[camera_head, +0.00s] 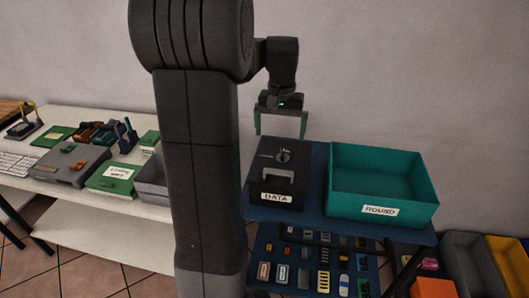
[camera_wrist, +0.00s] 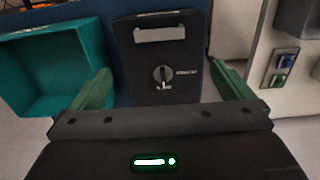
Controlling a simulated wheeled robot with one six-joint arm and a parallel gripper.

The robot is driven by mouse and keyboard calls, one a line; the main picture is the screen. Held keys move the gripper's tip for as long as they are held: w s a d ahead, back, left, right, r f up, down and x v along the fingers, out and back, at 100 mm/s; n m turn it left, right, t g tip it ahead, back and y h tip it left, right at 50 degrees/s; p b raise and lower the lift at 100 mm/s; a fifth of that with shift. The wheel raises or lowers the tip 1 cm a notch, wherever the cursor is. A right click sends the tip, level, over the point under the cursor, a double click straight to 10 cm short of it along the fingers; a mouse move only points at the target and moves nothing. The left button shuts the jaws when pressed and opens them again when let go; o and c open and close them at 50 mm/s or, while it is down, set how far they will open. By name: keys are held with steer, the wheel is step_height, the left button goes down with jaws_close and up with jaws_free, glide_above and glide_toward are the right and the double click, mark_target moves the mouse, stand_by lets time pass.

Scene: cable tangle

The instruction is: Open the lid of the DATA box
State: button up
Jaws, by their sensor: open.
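The DATA box (camera_head: 272,187) is a dark grey box with a white DATA label on its front, standing on a blue shelf top. Its lid (camera_head: 283,149) is shut, with a round dial or latch (camera_head: 283,156) and a pale handle-like plate near the front. In the wrist view the box's lid (camera_wrist: 150,43) shows the round latch (camera_wrist: 163,75) and the pale plate (camera_wrist: 160,34). My gripper (camera_head: 281,134) hangs above the back of the box, its green fingers spread and empty. In the wrist view my gripper (camera_wrist: 165,90) has its fingers on either side of the box, apart from it.
A teal ROUND bin (camera_head: 381,198) stands right beside the box on the blue shelf (camera_head: 312,208). Small parts lie on a lower board (camera_head: 315,265). A white table (camera_head: 85,215) at left bears boxes and tools. Grey and yellow bins (camera_head: 506,262) stand at lower right.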

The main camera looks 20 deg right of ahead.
mark_target(278, 171)
step_height(278, 171, down, 14)
steer(key=shift+s+r+p, duration=0.1)
steer(key=shift+r+p, duration=0.05)
steer(key=shift+p, duration=0.25)
